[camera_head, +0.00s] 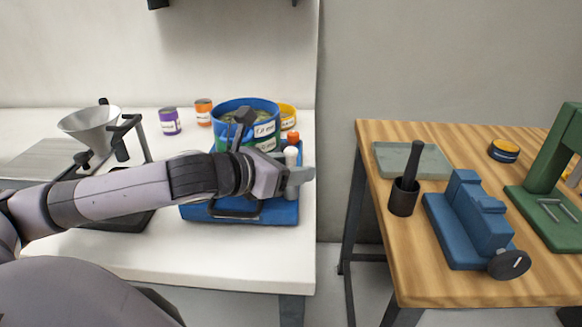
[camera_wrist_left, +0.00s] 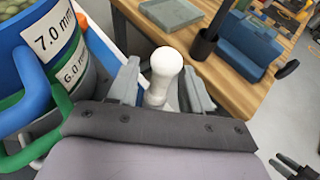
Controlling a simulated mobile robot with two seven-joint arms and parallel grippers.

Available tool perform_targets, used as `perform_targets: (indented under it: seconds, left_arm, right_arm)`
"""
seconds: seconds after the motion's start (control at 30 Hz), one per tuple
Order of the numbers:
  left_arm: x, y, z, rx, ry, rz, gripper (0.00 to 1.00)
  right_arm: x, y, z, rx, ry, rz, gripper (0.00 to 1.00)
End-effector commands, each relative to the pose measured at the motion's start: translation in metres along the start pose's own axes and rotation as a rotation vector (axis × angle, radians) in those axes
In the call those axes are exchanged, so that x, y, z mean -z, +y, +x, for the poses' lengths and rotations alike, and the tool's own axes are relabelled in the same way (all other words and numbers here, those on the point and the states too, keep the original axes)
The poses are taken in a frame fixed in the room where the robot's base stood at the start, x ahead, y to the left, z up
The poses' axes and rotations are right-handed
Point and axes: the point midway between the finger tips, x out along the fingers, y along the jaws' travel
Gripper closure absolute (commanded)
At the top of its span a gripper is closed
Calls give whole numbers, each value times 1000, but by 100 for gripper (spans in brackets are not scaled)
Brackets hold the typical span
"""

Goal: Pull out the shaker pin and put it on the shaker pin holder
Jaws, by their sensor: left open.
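The white round-headed pin (camera_head: 291,156), which I take to be the shaker pin, stands at the right side of the blue shaker base (camera_head: 200,213). My left gripper (camera_head: 299,176) is at it, partly covering its lower part. In the left wrist view the white pin (camera_wrist_left: 165,72) stands between the spread fingers of my left gripper (camera_wrist_left: 160,90). The gripper is open; I cannot tell whether a finger touches the pin. An orange-topped part (camera_head: 293,137) is just behind the pin. I cannot make out which part is the pin holder.
A blue sieve stack (camera_head: 247,125) stands on the shaker, close to my left gripper. A funnel (camera_head: 88,127) and small jars (camera_head: 169,122) are on the white table. Right, across a gap, a wooden table (camera_head: 452,137) holds a mortar (camera_head: 403,197) and blue vise (camera_head: 470,215). A dark pronged shape (camera_wrist_left: 296,168) may be my right gripper.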

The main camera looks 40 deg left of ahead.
Motion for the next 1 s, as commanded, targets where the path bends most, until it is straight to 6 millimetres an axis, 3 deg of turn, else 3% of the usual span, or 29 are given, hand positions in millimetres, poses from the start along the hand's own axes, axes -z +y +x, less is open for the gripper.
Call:
perform_targets:
  seconds: [0.1,0.27,1.0]
  left_arm:
    - [0,0,0,0,0,0,51]
    - [0,0,0,0,0,0,100]
    - [-6,0,-2,0,-1,1,100]
  right_arm:
    - [-1,0,0,0,-2,0,57]
    - [-1,0,-1,0,-3,0,57]
    - [6,0,-6,0,-3,0,57]
